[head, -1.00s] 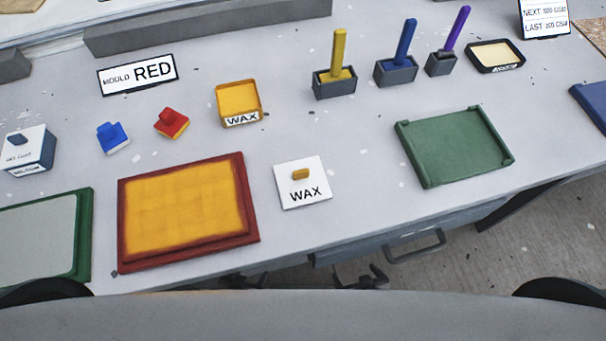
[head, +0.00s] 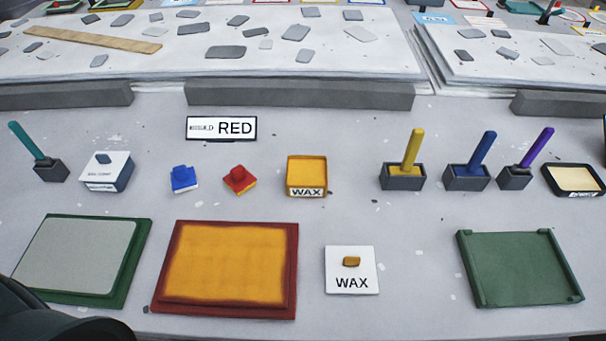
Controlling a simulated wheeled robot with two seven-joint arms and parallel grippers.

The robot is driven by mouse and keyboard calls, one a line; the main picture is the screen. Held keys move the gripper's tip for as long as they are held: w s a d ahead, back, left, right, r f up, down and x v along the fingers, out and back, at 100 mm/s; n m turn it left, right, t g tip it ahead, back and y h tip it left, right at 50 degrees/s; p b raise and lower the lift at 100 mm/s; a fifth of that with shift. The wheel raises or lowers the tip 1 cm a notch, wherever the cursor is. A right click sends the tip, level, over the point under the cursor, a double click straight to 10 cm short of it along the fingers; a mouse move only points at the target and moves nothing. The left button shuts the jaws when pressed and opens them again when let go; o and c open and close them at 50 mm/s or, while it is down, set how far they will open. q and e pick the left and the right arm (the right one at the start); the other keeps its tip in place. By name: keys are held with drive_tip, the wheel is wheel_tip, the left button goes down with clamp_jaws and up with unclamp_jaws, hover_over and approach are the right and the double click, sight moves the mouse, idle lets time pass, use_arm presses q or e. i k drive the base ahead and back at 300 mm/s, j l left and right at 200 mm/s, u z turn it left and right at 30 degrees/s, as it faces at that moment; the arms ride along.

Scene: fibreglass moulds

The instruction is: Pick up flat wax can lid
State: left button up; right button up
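The flat wax can lid (head: 365,283) is a white square plate marked WAX with a small orange-brown knob on top. It lies flat on the grey table in the head view, between the red-framed mould and the green tray. The open wax can (head: 306,175), a yellow square box with a WAX label, stands behind it to the left. Neither of my grippers shows in the head view. A dark rounded shape is at the lower left corner.
The red mould with orange surface (head: 228,265) lies left of the lid, the green tray (head: 520,268) to the right. Table around the lid is clear.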

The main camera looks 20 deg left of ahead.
sight(350, 270)
drive_tip(key=k+l+u, duration=0.5)
drive_tip(key=k, duration=0.4)
drive_tip(key=l, duration=0.1)
